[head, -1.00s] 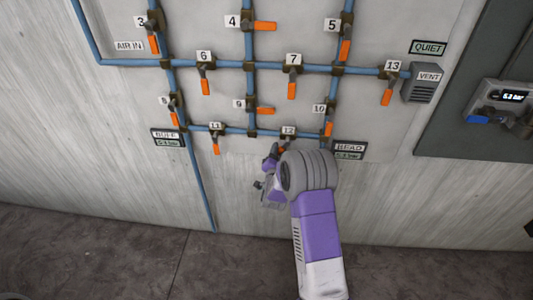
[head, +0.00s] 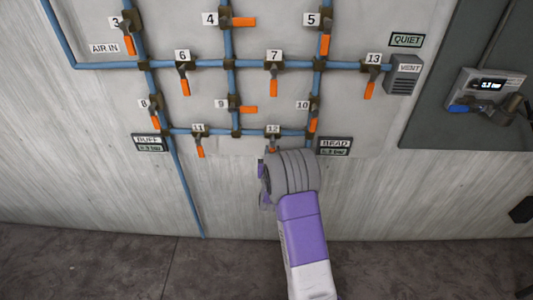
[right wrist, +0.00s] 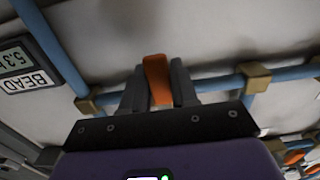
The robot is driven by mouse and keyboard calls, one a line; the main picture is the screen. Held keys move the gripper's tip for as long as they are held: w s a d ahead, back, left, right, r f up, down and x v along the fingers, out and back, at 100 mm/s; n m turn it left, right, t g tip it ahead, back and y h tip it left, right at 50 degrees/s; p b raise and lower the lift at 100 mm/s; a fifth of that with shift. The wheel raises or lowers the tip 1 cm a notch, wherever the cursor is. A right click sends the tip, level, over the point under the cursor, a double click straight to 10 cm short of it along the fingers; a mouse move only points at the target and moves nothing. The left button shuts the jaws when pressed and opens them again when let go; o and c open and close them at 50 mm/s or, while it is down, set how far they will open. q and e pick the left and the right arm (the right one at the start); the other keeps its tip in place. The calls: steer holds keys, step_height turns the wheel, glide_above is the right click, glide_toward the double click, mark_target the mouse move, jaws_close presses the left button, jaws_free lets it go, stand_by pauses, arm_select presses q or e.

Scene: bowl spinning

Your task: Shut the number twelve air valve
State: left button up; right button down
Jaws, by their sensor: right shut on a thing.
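The number 12 valve (head: 273,134) sits on the lower horizontal blue pipe in the head view, between the 11 valve and the BEAD label. A bit of its orange handle shows just below it; my right wrist hides the rest. In the right wrist view the orange handle (right wrist: 157,78) stands between the grey fingers of my right gripper (right wrist: 158,88), which is shut on it. There the handle lies roughly across the blue pipe. My left gripper is not in view.
Number 11 valve (head: 200,142) hangs its handle down to the left. Number 10 valve (head: 314,115) is close above right. The BEAD display (right wrist: 17,60) is near the gripper.

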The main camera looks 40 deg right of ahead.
stand_by(0.4)
steer(key=c, duration=1)
jaws_free()
steer(key=shift+o, duration=0.2)
steer(key=shift+s, duration=0.15)
steer(key=p+v, duration=0.1)
steer(key=v, duration=0.6)
steer(key=shift+s, duration=0.15)
steer(key=shift+a, duration=0.1)
steer(key=s+a+f+n+g+y+p, duration=0.25)
steer(key=a+f+y, duration=0.25)
steer(key=a+f, duration=0.4)
steer(key=s+a+f+n+g+y+p, duration=0.1)
steer(key=s+a+f+g+y+p, duration=0.1)
steer(key=s+a+f+g+y, duration=0.45)
steer(key=s+a+f+n+g+y+p, duration=0.1)
steer(key=s+a+f+g+y, duration=0.1)
steer(key=s+a, duration=0.4)
steer(key=s+a+f+n+g+y+p, duration=0.1)
steer(key=s+a, duration=0.5)
steer(key=a, duration=0.6)
steer(key=shift+f+g+y+p, duration=0.4)
steer(key=shift+f+g+y, duration=0.1)
steer(key=shift+f+y, duration=0.25)
